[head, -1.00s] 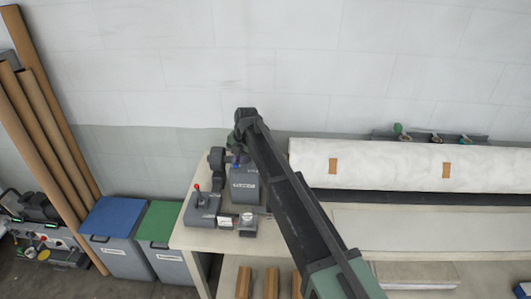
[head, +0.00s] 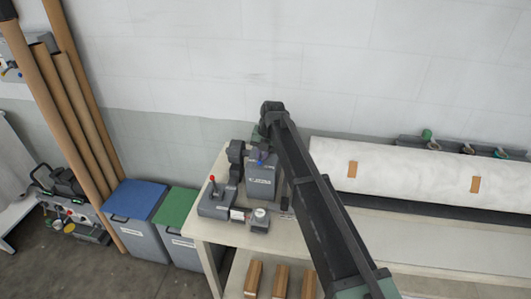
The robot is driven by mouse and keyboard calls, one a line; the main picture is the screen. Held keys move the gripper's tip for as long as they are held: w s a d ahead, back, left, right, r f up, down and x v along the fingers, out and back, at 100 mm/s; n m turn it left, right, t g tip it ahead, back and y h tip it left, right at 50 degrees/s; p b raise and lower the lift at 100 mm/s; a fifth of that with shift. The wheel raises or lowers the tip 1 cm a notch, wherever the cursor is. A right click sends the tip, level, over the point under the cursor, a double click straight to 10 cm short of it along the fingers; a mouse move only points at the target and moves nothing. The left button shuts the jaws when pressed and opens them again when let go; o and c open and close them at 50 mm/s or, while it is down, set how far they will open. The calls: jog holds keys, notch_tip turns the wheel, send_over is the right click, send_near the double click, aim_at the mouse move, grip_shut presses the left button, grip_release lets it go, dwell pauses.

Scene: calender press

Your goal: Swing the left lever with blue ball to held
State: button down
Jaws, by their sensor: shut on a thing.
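The left lever's blue ball (head: 260,162) shows as a small blue spot in the head view, at the top of a grey box with a white label (head: 262,178) on the bench's left end. My arm reaches in from the lower right, bends above the box and comes down behind it. My gripper (head: 256,155) is small and dark at the blue ball, shut on the lever. The fingers are too small to make out, and the lever's shaft is mostly hidden, so its exact angle cannot be told.
A red-ball lever on a grey base (head: 217,198) stands close on the left, with a small dial unit (head: 260,218) in front. A large white roll (head: 410,170) lies to the right along the bench (head: 228,238). Blue-lidded (head: 136,200) and green-lidded (head: 176,213) bins stand left.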

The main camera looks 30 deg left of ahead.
jog(key=c, duration=1.1)
grip_release()
jog(key=shift+c, duration=0.2)
jog(key=shift+r, duration=0.1)
notch_tip(320, 180, up, 10)
jog(key=d+p, duration=0.2)
jog(key=p, duration=0.8)
jog(key=shift+w+r+p, duration=0.15)
jog(key=shift+w+p, duration=0.15)
jog(key=shift+w, duration=0.05)
